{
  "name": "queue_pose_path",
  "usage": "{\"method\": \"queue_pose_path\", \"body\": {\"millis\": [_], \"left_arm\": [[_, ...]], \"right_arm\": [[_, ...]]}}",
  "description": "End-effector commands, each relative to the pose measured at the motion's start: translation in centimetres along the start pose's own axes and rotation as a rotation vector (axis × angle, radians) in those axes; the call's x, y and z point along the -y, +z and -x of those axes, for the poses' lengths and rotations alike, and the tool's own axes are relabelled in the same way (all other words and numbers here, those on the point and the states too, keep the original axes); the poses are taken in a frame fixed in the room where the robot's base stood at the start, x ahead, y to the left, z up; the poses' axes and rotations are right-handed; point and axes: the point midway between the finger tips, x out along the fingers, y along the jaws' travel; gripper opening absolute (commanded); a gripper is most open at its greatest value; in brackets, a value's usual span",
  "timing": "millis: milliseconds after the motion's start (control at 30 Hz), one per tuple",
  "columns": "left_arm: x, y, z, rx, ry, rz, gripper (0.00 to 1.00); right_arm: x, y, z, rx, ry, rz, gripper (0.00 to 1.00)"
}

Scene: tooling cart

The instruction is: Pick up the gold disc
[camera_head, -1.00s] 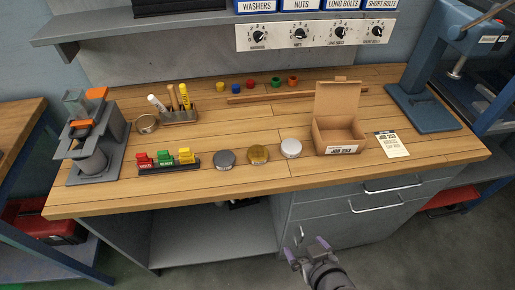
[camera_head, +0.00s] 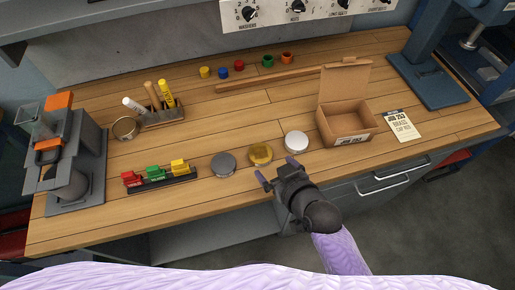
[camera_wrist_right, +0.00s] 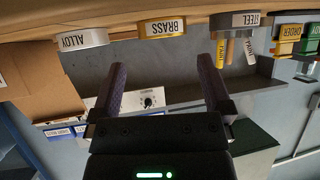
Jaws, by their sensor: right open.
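The gold disc (camera_head: 260,153) lies on the wooden bench near its front edge, between a dark grey disc (camera_head: 223,163) and a silver disc (camera_head: 296,141). In the right wrist view, which looks upside down, the gold disc (camera_wrist_right: 162,28) has a BRASS label on its side. My right gripper (camera_head: 277,172) is open and empty, just in front of the gold disc and apart from it. In the wrist view its two fingers (camera_wrist_right: 162,66) stand wide apart, with the gold disc beyond the gap between them. My left gripper is not in view.
An open cardboard box (camera_head: 343,124) stands right of the discs, with a card (camera_head: 403,126) beside it. A rack of coloured blocks (camera_head: 157,175) stands left. A wooden strip (camera_head: 265,81) lies behind. Bench wood between discs and strip is clear.

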Motion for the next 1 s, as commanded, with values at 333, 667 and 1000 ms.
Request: {"method": "queue_pose_path", "body": {"millis": [333,667,1000], "left_arm": [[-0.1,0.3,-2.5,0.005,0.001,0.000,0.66],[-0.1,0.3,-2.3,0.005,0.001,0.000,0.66],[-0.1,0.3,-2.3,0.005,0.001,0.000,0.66]], "right_arm": [[0.2,0.3,-6.0,0.000,0.000,-0.001,1.00],[0.2,0.1,-6.0,0.000,0.000,0.000,0.79],[0.2,0.1,-6.0,0.001,0.000,0.000,0.07]]}}
